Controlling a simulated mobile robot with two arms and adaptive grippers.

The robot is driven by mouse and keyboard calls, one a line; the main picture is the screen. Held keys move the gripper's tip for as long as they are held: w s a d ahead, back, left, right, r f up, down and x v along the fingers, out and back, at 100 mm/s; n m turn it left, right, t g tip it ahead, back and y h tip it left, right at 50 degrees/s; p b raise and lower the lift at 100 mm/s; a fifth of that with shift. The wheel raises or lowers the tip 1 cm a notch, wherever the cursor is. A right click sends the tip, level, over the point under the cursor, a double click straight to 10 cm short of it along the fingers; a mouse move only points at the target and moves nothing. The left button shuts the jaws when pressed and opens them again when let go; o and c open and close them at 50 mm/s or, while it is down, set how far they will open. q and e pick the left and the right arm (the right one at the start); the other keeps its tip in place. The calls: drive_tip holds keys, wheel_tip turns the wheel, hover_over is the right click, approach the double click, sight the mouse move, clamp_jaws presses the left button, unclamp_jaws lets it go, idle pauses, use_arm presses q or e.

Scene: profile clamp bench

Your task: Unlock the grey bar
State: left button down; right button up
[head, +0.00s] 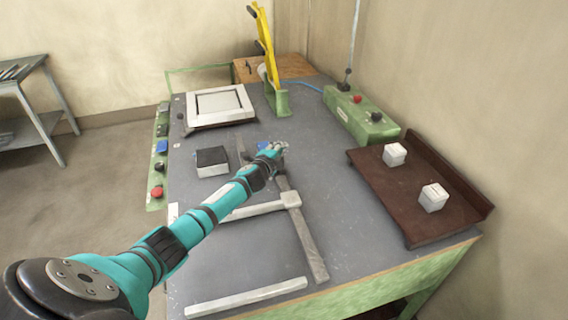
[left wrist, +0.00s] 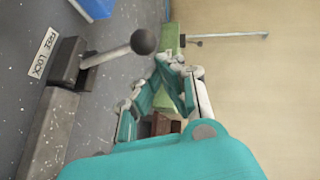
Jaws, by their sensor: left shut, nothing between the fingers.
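The grey bar (head: 306,240) lies lengthwise on the bench, and its far part is hidden by my arm and gripper. In the left wrist view a grey bar (left wrist: 48,132) runs up to a dark clamp block (left wrist: 68,65). A lever (left wrist: 105,55) with a black ball knob (left wrist: 145,40) sticks out from this block. A label (left wrist: 43,53) reading FREE LOCK sits beside it; I cannot tell which word the lever marks. My left gripper (head: 279,147) is shut and empty, above the bar's far part. Its fingers (left wrist: 180,68) are apart from the knob in the picture. My right gripper is out of view.
A white crosspiece (head: 262,208) meets the bar, and another white strip (head: 245,298) lies in front. A dark-topped block (head: 211,161) stands left of my gripper. A brown tray (head: 408,204) with two white blocks and a green control box (head: 361,116) stand right. A yellow lever (head: 264,42) rises behind.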

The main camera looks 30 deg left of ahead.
use_arm(q)
drive_tip(key=shift+w+a+r, duration=0.1)
drive_tip(key=shift+w+a, duration=0.25)
drive_tip(key=shift+a, duration=0.1)
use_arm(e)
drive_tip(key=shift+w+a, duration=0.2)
use_arm(q)
drive_tip(key=shift+r, duration=0.15)
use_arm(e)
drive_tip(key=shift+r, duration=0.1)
